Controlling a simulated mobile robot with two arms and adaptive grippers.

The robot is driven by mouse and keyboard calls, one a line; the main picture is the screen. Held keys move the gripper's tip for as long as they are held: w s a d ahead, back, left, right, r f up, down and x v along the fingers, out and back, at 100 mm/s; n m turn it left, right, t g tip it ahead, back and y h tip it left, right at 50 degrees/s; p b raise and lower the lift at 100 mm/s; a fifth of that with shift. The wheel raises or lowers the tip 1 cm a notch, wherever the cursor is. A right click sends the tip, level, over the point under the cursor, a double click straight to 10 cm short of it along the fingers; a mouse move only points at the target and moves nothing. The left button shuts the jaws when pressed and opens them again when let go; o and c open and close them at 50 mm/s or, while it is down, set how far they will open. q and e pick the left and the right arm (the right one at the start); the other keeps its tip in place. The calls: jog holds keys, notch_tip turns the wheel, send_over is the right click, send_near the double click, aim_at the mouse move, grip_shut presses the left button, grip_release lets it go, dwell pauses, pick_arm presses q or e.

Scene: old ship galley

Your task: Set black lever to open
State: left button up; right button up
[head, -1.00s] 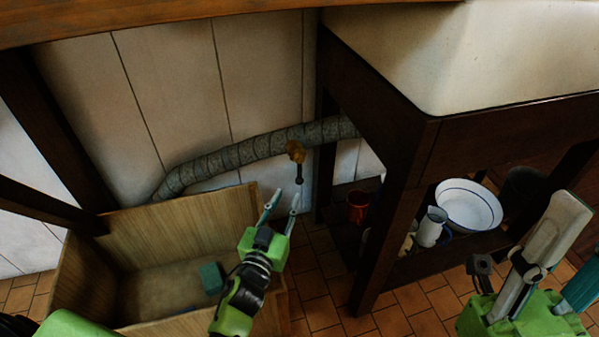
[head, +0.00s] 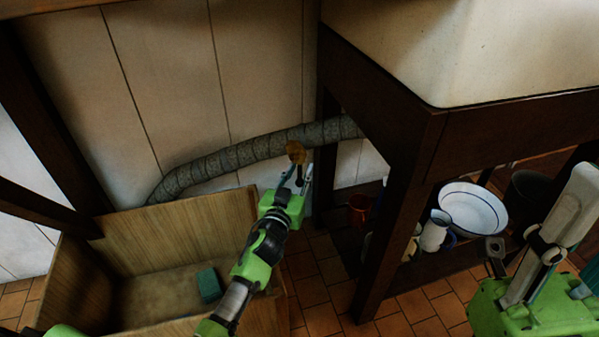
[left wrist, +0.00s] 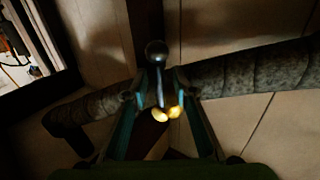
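The black lever (head: 299,175) hangs down from a brass valve (head: 296,152) in front of the ribbed grey pipe (head: 250,152). In the left wrist view the lever ends in a round dark knob (left wrist: 156,52), with the brass part (left wrist: 160,114) below it. My left gripper (head: 295,180) is at the lever, its fingers apart. In the left wrist view the fingers of the left gripper (left wrist: 157,88) stand on either side of the lever, with gaps visible. Green and grey parts of my right arm show at the lower right; its fingertips are not clear.
A wooden crate (head: 170,220) with a green block (head: 209,285) inside stands at lower left. A dark sink frame (head: 385,215) stands right of the lever, with a white basin (head: 473,208), a jug (head: 434,233) and a reddish pot (head: 360,207) below. Tiled floor lies between.

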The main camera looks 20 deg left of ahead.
pick_arm(q)
grip_shut()
jog(key=shift+p, duration=0.3)
